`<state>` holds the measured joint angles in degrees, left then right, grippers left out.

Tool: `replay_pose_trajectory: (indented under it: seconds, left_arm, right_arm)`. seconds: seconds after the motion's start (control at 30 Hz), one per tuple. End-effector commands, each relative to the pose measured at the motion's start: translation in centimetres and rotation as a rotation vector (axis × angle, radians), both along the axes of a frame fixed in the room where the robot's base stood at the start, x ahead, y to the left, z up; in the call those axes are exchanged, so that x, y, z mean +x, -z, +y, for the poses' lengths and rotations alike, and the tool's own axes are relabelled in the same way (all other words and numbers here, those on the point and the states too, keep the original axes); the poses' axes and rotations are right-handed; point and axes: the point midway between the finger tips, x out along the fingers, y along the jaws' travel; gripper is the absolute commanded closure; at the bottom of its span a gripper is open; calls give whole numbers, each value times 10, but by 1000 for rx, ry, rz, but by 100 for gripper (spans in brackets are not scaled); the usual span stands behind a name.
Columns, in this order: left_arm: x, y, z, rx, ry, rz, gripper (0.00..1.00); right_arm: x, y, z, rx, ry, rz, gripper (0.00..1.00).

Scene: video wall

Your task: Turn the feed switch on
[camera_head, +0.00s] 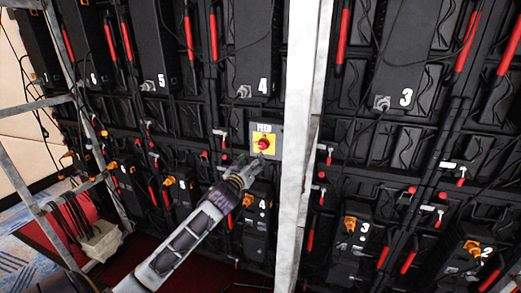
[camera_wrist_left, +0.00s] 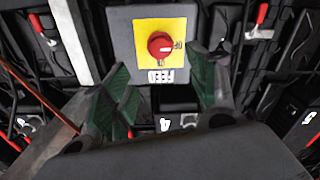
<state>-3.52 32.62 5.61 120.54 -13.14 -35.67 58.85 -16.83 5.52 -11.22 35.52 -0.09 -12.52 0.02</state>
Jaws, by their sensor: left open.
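The feed switch (camera_head: 263,145) is a red knob on a yellow plate, on a grey box labelled FEED, on the back of the video wall. In the left wrist view the red knob (camera_wrist_left: 160,45) sits on its yellow plate, upside down, just beyond and between the fingertips. My left gripper (camera_head: 252,168) is just below the switch in the head view. Its green-padded fingers are open and empty in the left wrist view (camera_wrist_left: 165,85), one each side of the knob, and I see no clear contact. My right gripper is in neither view.
A pale metal upright (camera_head: 302,140) stands just right of the switch. Black numbered modules, hanging cables and red handles crowd the wall. A metal frame (camera_head: 45,105) and a whitish container (camera_head: 100,240) are at the left, by a red floor area.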

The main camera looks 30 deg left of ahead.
Motion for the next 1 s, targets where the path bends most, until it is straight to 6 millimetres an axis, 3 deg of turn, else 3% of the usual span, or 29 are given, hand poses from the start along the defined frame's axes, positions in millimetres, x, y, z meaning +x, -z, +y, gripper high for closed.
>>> replay_pose_trajectory:
  seconds: [1.0]
  left_arm:
    - [77, -2, 18, -1, -1, -2, 41]
  right_arm:
    - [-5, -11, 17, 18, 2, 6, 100]
